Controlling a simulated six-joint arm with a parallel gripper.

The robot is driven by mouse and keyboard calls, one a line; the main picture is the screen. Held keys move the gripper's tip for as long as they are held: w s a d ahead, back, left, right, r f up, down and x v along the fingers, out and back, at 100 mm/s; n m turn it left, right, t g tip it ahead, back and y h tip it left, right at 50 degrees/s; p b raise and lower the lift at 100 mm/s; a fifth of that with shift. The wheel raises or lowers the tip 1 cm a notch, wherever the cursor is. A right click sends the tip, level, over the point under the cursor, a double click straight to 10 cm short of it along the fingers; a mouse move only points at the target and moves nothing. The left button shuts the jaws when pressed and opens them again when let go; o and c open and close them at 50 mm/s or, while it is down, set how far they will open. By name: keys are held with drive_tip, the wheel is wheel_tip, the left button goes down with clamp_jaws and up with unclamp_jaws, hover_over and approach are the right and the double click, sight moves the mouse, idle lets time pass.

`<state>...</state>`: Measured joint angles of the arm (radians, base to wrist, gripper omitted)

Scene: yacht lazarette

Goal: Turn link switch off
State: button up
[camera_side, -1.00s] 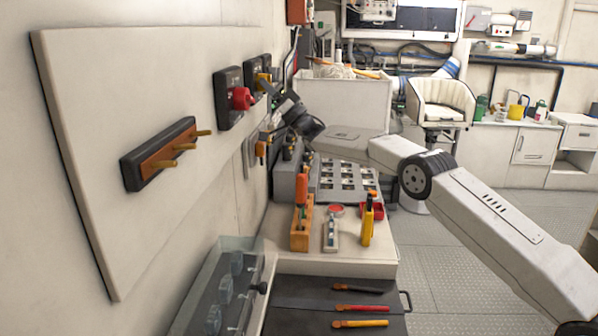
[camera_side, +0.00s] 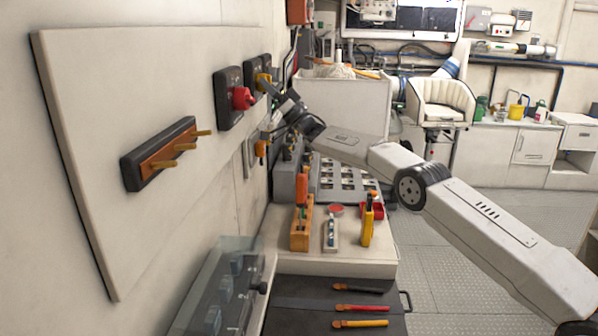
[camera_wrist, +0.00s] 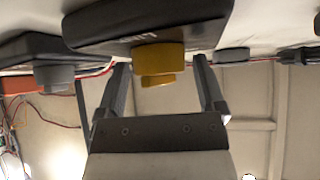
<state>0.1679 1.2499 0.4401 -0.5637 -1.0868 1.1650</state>
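A black switch box with a yellow knob (camera_side: 263,79) is on the left wall panel, and a similar box with a red knob (camera_side: 243,98) is nearer the camera. No label is readable, so I cannot tell which is the link switch. My gripper (camera_side: 269,88) is at the yellow-knob switch. In the wrist view, my gripper (camera_wrist: 161,72) is open, with one finger on each side of the yellow knob (camera_wrist: 158,60). Gaps show between fingers and knob. The black box (camera_wrist: 150,22) fills the top of that view.
A bus bar with brass studs (camera_side: 160,153) is mounted on the near panel. In the wrist view, another box with a grey knob (camera_wrist: 52,76) is at left. Below the wall is a bench (camera_side: 330,266) with tools and a grey console. The floor at right is clear.

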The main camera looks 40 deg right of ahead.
drive_tip(key=shift+o, duration=0.2)
drive_tip(key=shift+s+f, duration=0.1)
drive_tip(key=shift+f, duration=0.15)
drive_tip(key=v, duration=0.7)
drive_tip(key=shift+s, duration=0.15)
idle(0.6)
drive_tip(key=shift+d, duration=0.15)
drive_tip(key=shift+s+d+r+n+g, duration=0.15)
drive_tip(key=shift+d+r+n+g, duration=0.25)
drive_tip(key=shift+g, duration=0.5)
drive_tip(key=shift+s+d+r+n+g, duration=0.2)
drive_tip(key=shift+r+n+g, duration=0.3)
drive_tip(key=shift+g, duration=0.4)
drive_tip(key=shift+s+d+r+n+g, duration=0.1)
drive_tip(key=shift+d+r+n+g, duration=0.35)
drive_tip(key=shift+g, duration=0.45)
drive_tip(key=shift+w+a, duration=0.15)
drive_tip(key=shift+x, duration=3.7)
